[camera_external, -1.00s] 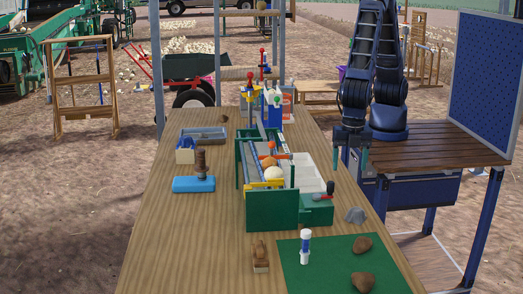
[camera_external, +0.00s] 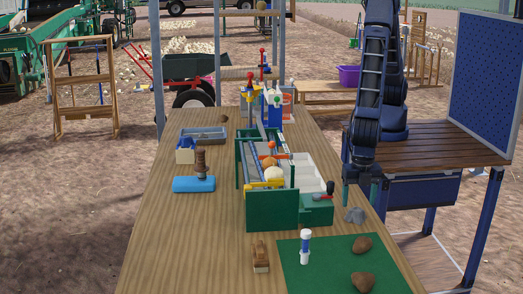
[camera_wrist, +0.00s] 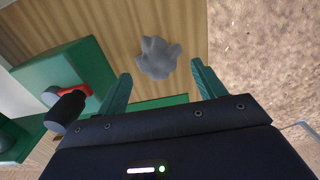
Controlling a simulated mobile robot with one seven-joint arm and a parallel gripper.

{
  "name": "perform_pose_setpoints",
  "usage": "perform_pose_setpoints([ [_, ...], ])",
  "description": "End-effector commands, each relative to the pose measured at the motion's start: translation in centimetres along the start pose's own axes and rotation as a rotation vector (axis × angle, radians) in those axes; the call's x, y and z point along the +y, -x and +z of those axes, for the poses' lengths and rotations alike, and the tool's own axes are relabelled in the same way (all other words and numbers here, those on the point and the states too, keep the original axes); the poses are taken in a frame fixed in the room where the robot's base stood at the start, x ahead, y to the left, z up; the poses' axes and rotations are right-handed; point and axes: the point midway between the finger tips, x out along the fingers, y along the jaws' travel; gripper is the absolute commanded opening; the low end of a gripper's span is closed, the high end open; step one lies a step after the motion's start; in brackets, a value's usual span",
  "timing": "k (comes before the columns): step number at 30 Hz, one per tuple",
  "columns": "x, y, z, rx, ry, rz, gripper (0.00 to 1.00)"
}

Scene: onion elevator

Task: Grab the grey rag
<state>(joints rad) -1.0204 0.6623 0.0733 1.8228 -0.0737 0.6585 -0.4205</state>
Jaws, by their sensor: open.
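The grey rag (camera_external: 354,215) is a small crumpled lump on the wooden table near its right edge, just behind the green mat. In the wrist view the rag (camera_wrist: 157,57) lies ahead of my fingertips, roughly between their lines and nearer the left finger. My gripper (camera_external: 359,196) is above the table's right edge, close behind the rag in the external view. Its two green fingers show apart and empty in the wrist view (camera_wrist: 160,72). The exact height above the rag is hard to tell.
The green sorting box (camera_external: 272,210) with a red-and-black handle (camera_external: 325,190) stands left of the rag. The green mat (camera_external: 318,268) holds a white-and-blue bottle (camera_external: 305,247) and brown lumps (camera_external: 362,244). A wooden brush (camera_external: 260,257) lies left of the mat. Ground lies beyond the table's right edge.

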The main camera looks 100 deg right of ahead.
Motion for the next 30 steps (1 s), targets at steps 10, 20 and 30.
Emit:
perform_pose_setpoints([
  [10,0.4,-4.3,-0.2,-0.002,0.000,-0.001,0.69],
  [20,0.4,-4.4,-0.2,0.000,0.000,0.000,0.51],
  [30,0.4,-4.3,-0.2,0.000,0.000,0.000,0.21],
])
